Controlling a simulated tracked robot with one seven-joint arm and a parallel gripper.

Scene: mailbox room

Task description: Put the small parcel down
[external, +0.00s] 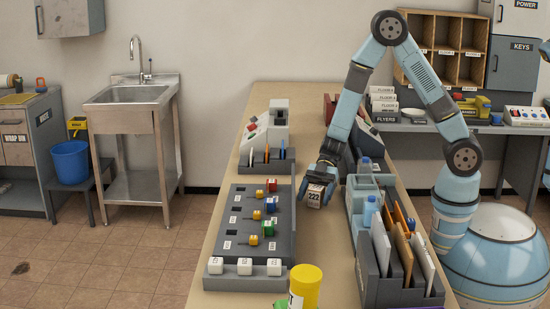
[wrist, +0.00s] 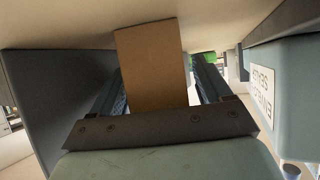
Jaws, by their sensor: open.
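The small parcel (external: 314,194) is a little brown box with a white label reading 222. It is on or just over the wooden counter (external: 320,262), in the strip between the grey key board and the grey-green organiser. My gripper (external: 320,184) is right at it, pointing down. In the wrist view the parcel (wrist: 152,65) stands between the two open fingers (wrist: 155,92), with a narrow gap visible beside it. Its underside is hidden, so I cannot fully tell its contact with the counter.
The grey key board (external: 240,222) with coloured tags stands left of the parcel. The organiser (external: 362,190) with bottles and envelopes (external: 400,250) stands close on the right. A yellow-lidded container (external: 304,285) is at the front. The counter strip ahead of the parcel is clear.

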